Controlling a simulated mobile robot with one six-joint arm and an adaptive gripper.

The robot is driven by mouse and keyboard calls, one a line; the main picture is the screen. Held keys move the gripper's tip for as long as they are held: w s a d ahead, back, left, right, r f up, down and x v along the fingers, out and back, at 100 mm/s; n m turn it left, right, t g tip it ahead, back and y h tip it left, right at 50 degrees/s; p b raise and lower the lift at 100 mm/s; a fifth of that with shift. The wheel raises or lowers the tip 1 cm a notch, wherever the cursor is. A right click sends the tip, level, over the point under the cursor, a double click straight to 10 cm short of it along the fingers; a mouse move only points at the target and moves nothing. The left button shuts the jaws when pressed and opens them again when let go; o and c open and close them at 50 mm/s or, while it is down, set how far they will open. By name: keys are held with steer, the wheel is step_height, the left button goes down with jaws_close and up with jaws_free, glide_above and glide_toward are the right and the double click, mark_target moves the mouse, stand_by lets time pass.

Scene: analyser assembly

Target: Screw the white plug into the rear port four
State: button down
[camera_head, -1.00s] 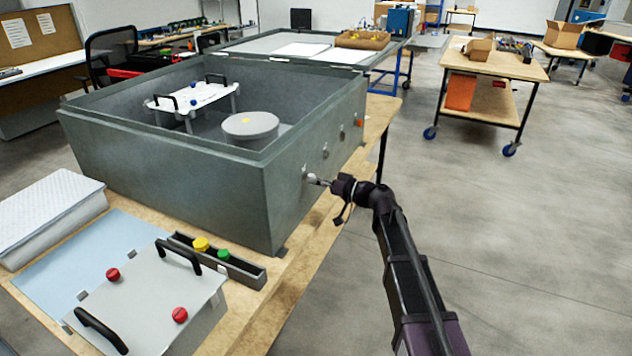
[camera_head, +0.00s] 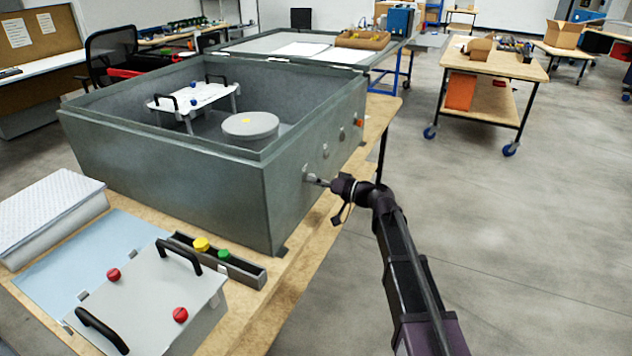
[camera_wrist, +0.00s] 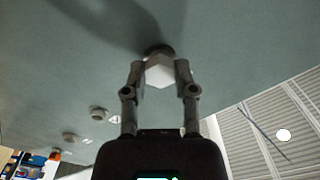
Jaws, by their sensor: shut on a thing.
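My gripper (camera_wrist: 160,80) is shut on the white plug (camera_wrist: 158,70), with one finger on each side of it. The plug's far end meets a dark round port (camera_wrist: 158,49) in the grey-green box wall; how deep it sits is hidden by the plug itself. In the head view, my gripper (camera_head: 322,182) is at the right outer wall of the large open box (camera_head: 190,185), at the port nearest the front corner. The plug is barely visible there between the fingertips and the wall.
More ports (camera_wrist: 97,113) run along the same wall, with an orange piece (camera_head: 359,122) at the far one. A tray with a yellow knob (camera_head: 200,244) and a green knob (camera_head: 224,255) lies in front of the box.

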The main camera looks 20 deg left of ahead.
steer(key=m, duration=1.4)
steer(key=shift+r+m, duration=0.2)
steer(key=shift+m, duration=0.2)
steer(key=c, duration=0.5)
jaws_free()
steer(key=shift+a, duration=0.1)
steer(key=shift+c, duration=0.2)
steer(key=shift+n, duration=0.3)
